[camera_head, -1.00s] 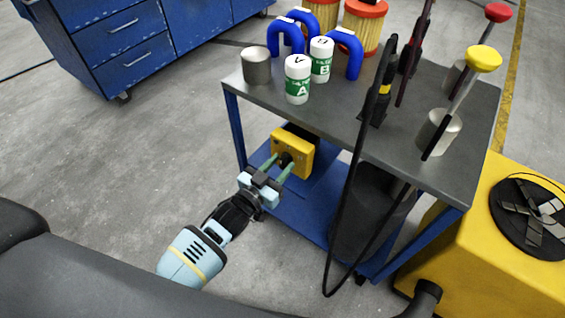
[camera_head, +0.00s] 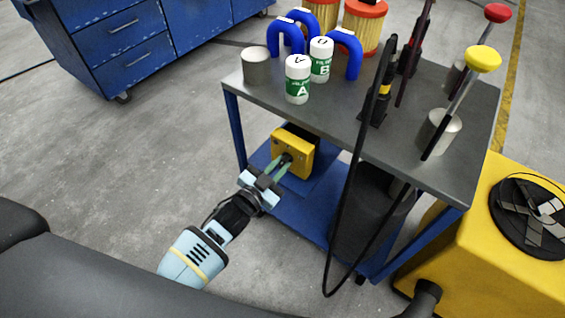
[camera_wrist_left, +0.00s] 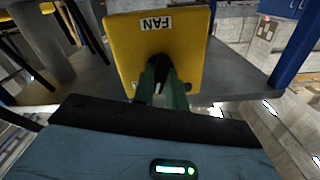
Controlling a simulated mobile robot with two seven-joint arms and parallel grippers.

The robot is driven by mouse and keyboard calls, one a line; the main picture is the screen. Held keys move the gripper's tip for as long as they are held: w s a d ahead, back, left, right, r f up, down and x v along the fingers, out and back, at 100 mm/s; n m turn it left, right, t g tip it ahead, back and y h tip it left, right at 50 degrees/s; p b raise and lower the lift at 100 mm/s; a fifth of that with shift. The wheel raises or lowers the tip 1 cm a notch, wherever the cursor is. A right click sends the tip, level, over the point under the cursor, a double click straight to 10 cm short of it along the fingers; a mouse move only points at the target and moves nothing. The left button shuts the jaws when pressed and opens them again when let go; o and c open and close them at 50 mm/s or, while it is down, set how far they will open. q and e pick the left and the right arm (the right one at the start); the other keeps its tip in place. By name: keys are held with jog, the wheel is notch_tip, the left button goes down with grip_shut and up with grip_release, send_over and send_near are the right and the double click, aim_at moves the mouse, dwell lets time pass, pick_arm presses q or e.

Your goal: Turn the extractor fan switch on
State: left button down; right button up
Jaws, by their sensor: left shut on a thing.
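The extractor fan switch is a yellow box (camera_head: 293,151) on the lower part of the cart, below its grey top. In the left wrist view the box (camera_wrist_left: 125,58) carries a white label reading FAN, with a dark knob (camera_wrist_left: 160,62) below the label. My left gripper (camera_head: 279,166) reaches the front of the box. Its green fingers (camera_wrist_left: 160,85) are closed together on the knob and hide most of it. The knob's exact angle cannot be told. My right gripper is in neither view.
The cart's grey top (camera_head: 300,108) overhangs the box and holds white-and-green canisters A (camera_head: 298,80) and B (camera_head: 321,60), and blue hoses (camera_head: 347,52). A black cable (camera_head: 339,210) hangs at the front. A yellow machine (camera_head: 490,240) stands right.

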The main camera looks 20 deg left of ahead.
pick_arm(q)
jog(key=shift+m, duration=1.2)
jog(key=m, duration=0.2)
jog(key=shift+m+b, duration=0.3)
jog(key=shift+m, duration=0.1)
jog(key=m, duration=0.3)
jog(key=c, duration=1.2)
grip_release()
jog(key=shift+c, duration=0.2)
